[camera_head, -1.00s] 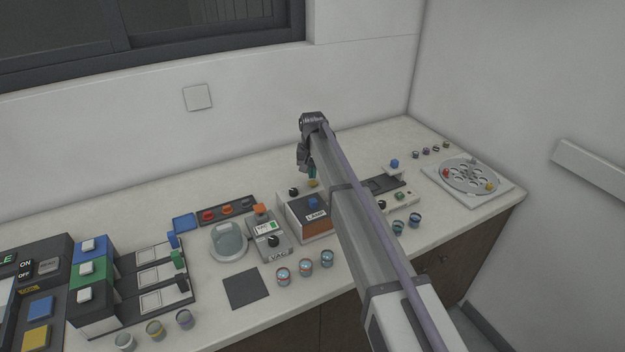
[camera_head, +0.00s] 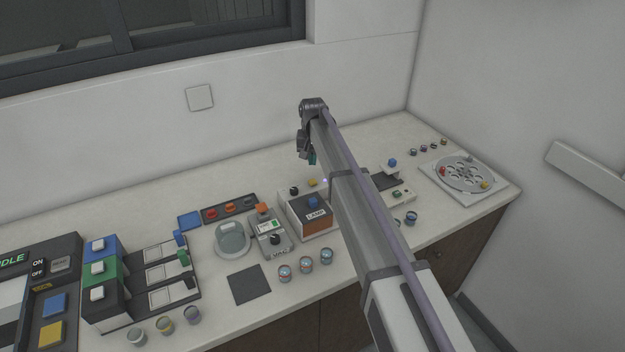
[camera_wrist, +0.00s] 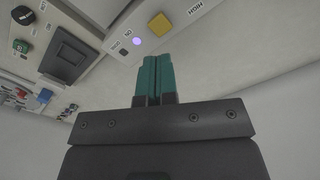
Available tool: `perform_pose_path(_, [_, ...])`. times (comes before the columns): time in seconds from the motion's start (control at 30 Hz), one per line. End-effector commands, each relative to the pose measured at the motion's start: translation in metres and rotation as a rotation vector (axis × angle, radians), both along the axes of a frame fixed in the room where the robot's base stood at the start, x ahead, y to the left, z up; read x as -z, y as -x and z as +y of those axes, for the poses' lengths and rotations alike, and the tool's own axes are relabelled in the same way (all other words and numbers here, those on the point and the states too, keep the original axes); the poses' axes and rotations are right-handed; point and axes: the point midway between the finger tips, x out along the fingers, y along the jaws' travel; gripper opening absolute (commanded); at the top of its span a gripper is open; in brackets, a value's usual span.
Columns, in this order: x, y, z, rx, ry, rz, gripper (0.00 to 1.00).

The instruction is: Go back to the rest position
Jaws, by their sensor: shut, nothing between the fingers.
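My gripper (camera_head: 311,158) hangs at the end of my arm above the back of the counter, behind the box marked LAMP (camera_head: 317,216). In the wrist view, its two teal fingers (camera_wrist: 155,78) are pressed together with nothing between them. Beyond the fingertips are a yellow button (camera_wrist: 159,25) and a small lit violet light (camera_wrist: 137,41) on a pale panel. The gripper is apart from the counter in the head view. My arm hides part of the equipment to the right of the LAMP box.
A vacuum unit (camera_head: 270,238), a clear dome (camera_head: 232,238) and several small cups stand left of my arm. A round holed plate (camera_head: 463,173) is at the far right. The wall (camera_head: 240,130) is behind; the air above the counter is clear.

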Motion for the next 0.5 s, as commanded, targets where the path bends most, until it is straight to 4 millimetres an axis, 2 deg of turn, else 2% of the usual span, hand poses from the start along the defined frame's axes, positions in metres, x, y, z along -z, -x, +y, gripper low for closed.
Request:
perform_pose_path(0.1, [0.001,0.001,0.0,-0.028,0.0,0.0,0.0])
perform_pose_path(0.17, [0.001,0.024,-0.007,-0.067,0.0,0.0,0.0])
perform_pose_path(0.27, [0.001,0.087,-0.039,-0.111,0.001,0.0,0.0])
perform_pose_path(0.37, [0.001,0.17,-0.094,-0.126,0.001,0.001,0.0])
perform_pose_path(0.4, [0.001,0.204,-0.117,-0.123,0.001,0.0,0.0])
perform_pose_path(0.5, [0.001,0.285,-0.168,-0.102,0.001,0.0,0.0])
